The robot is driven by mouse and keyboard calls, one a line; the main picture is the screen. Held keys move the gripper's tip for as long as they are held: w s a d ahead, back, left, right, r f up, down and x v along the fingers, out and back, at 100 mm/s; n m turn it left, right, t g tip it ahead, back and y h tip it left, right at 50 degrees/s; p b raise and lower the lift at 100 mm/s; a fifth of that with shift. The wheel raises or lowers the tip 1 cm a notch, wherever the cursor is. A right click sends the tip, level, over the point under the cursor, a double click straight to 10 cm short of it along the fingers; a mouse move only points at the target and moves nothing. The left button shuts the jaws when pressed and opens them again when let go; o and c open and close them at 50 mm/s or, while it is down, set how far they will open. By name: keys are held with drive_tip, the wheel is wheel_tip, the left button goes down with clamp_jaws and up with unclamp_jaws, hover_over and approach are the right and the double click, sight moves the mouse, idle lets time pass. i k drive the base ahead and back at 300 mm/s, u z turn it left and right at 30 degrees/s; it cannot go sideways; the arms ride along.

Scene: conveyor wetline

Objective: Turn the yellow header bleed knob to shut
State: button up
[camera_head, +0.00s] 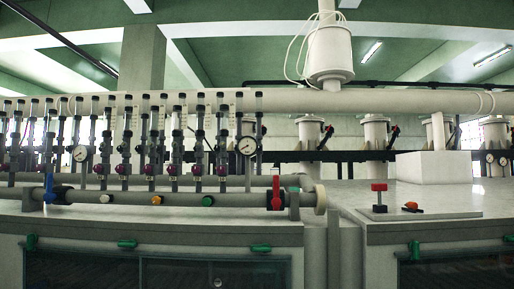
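The yellow-orange header bleed knob (157,200) sits on the front of a grey horizontal header pipe (180,199), left of the picture's middle. It is small here, and I cannot tell its turned position. A pale knob (105,199) is to its left and a green knob (207,200) to its right on the same pipe. My gripper is not in this view.
A red lever (276,192) and a blue lever (49,188) stand near the pipe's ends. Several vertical tubes and two gauges (247,146) rise behind. A red block-like fitting (379,188) stands on the right-hand counter. Green handles (126,244) jut out below the counter.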

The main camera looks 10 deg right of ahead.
sight(156, 200)
drive_tip(key=u, duration=0.1)
drive_tip(key=i, duration=0.95)
drive_tip(key=z, duration=0.1)
